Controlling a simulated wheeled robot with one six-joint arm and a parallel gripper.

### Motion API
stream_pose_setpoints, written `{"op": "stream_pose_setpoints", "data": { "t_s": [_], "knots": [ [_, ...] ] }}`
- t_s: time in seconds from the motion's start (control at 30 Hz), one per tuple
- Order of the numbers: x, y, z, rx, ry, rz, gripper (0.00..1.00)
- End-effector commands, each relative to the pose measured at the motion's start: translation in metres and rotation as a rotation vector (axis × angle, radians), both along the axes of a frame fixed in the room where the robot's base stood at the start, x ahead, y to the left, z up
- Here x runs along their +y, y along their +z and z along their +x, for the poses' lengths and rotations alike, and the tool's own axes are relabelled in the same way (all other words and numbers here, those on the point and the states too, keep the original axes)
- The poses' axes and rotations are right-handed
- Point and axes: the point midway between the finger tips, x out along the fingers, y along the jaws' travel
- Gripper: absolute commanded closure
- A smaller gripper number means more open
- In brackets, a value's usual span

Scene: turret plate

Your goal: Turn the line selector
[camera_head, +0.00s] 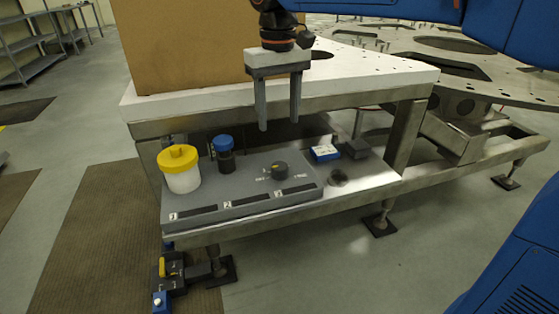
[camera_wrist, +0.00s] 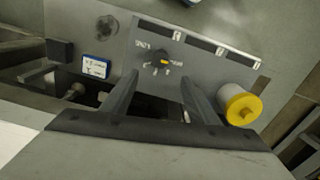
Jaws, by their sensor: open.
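The line selector is a small dark round knob (camera_head: 279,171) with a yellow mark, on a grey panel (camera_head: 235,193) with slots numbered 1, 2 and 3 along its front. The knob also shows in the wrist view (camera_wrist: 162,60), with printed labels around it that are too small to read surely. My gripper (camera_head: 279,128) points down above the panel's back edge, fingers apart and empty. In the wrist view its fingers (camera_wrist: 160,95) frame a space beside the knob; neither finger touches it.
A white jar with a yellow lid (camera_head: 182,182) and a dark bottle with a blue cap (camera_head: 225,154) stand at the panel's left. A blue-and-white box (camera_head: 325,153) and a dark block (camera_head: 357,148) sit right. A cardboard box (camera_head: 190,50) stands on the white upper plate (camera_head: 400,76).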

Motion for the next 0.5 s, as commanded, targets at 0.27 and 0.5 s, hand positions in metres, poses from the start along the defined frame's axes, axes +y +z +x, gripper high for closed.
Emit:
{"op": "stream_pose_setpoints", "data": {
  "t_s": [0.27,0.5],
  "knots": [
    [-0.001,-0.051,-0.001,0.003,0.000,-0.001,0.46],
    [-0.001,-0.093,0.000,0.002,0.000,-0.001,0.46]
  ]
}}
